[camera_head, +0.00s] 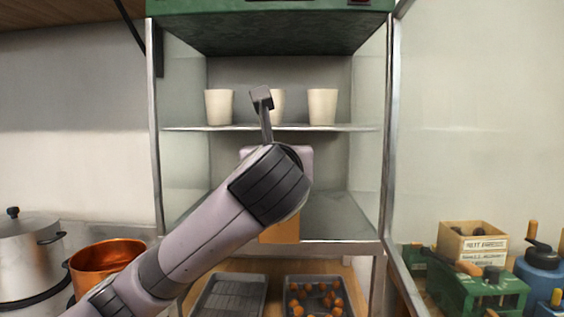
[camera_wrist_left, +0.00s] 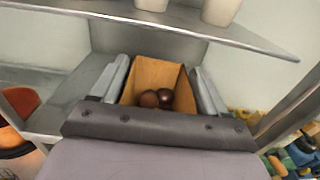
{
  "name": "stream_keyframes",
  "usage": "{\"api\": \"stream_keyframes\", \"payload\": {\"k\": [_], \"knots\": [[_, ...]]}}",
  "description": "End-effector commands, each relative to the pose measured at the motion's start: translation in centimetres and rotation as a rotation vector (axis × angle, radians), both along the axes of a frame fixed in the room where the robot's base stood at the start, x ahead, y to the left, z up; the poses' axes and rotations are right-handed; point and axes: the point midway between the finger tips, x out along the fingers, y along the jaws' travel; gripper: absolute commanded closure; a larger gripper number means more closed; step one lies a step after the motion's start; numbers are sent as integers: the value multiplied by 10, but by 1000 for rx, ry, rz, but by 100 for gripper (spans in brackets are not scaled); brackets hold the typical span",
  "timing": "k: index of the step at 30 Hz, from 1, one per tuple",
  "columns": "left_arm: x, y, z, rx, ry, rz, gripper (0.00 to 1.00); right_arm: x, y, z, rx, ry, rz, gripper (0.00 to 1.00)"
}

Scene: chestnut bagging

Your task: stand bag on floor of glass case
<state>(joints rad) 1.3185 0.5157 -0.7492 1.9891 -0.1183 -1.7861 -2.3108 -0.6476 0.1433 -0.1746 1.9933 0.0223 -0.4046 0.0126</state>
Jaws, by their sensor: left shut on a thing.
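The open-topped brown paper bag (camera_wrist_left: 151,72) holds a few dark chestnuts (camera_wrist_left: 157,98). My left gripper (camera_wrist_left: 162,84) is shut on the bag, one finger on each side. In the head view my left arm covers most of the bag; its lower part (camera_head: 281,231) shows below my wrist, in front of the case's front edge in the picture. The glass case (camera_head: 157,140) has its front open. Its floor (camera_head: 335,218) is bare where it shows. I cannot tell whether the bag touches the floor. My right gripper is not in view.
A glass shelf (camera_head: 185,128) with white cups (camera_head: 322,106) crosses the case above. Metal posts stand at both sides. Below are an empty tray (camera_head: 230,297) and a tray of chestnuts (camera_head: 320,281). A copper pot (camera_head: 104,262) is at left, a crate (camera_head: 472,243) at right.

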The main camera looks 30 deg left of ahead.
Motion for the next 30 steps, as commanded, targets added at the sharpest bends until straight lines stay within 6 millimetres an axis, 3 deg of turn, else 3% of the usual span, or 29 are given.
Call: {"api": "stream_keyframes", "payload": {"k": [6,14,22,25,30], "knots": [[43,22,1,-1,0,2,94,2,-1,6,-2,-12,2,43],[61,30,2,1,-2,0,94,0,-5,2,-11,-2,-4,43],[94,46,2,0,-1,1,94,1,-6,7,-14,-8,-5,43],[94,45,-12,1,0,-2,94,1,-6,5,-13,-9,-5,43],[94,45,-14,1,-4,-1,94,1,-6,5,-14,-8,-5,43]]}}
